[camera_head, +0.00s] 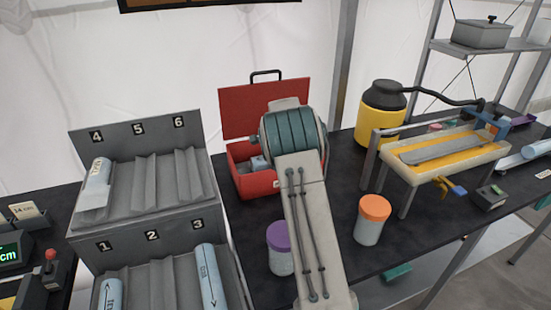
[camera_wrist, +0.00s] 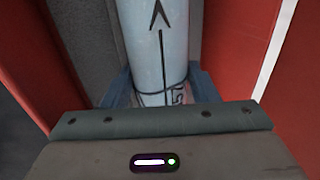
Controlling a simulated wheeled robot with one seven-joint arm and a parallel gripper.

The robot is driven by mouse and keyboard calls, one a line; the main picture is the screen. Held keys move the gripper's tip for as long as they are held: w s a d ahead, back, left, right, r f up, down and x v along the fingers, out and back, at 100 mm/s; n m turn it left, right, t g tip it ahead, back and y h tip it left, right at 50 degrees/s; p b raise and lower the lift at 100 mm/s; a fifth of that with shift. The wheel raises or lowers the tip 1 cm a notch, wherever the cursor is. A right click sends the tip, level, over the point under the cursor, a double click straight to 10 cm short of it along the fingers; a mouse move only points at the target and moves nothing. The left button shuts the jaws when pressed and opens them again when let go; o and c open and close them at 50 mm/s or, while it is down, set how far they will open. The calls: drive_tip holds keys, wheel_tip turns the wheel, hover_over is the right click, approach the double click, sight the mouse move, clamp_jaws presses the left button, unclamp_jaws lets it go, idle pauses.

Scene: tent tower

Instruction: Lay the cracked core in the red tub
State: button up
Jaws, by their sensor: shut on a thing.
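My gripper (camera_wrist: 160,98) is shut on a pale blue core (camera_wrist: 165,50) that has a black arrow along it. A thin dark line, which may be a crack, crosses the core close to the jaws. Red walls show on both sides of the core in the wrist view, with a grey surface beside it. In the head view the red tub (camera_head: 265,184) stands on the dark table with its lid up. My arm covers its right part, and my jaws are mostly hidden there. I cannot tell whether the core touches the tub's floor.
A grey rack (camera_head: 150,238) with numbered slots stands left, holding cores in slots 4 (camera_head: 97,183), 1 and 3 (camera_head: 209,272). A purple-lidded jar (camera_head: 279,260) and an orange-lidded jar (camera_head: 371,226) stand in front. A yellow container (camera_head: 378,118) and a tray stand (camera_head: 445,155) are right.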

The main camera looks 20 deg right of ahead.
drive_tip(key=o, duration=1.4)
drive_tip(key=shift+f, duration=0.1)
drive_tip(key=b+v, duration=0.2)
drive_tip(key=v, duration=1.2)
drive_tip(key=s+a+n, duration=0.4)
drive_tip(key=s, duration=0.6)
drive_tip(key=s+a+r+n, duration=0.1)
drive_tip(key=s+a+n, duration=0.4)
drive_tip(key=s, duration=0.5)
drive_tip(key=s+a+r+n+g, duration=0.1)
drive_tip(key=s+a+n, duration=0.3)
drive_tip(key=s, duration=0.7)
drive_tip(key=shift+a+n+y, duration=0.25)
drive_tip(key=shift+n+y, duration=0.15)
drive_tip(key=shift+n, duration=0.1)
drive_tip(key=s+f+n, duration=0.1)
drive_tip(key=s, duration=0.1)
drive_tip(key=s+a+f+n, duration=0.1)
drive_tip(key=s, duration=0.2)
drive_tip(key=s+f+n, duration=0.1)
drive_tip(key=s+n, duration=0.1)
drive_tip(key=s, duration=0.1)
drive_tip(key=shift+s+a+f+g+h, duration=0.15)
drive_tip(key=shift+f+g+h, duration=0.15)
drive_tip(key=shift+f+h, duration=0.1)
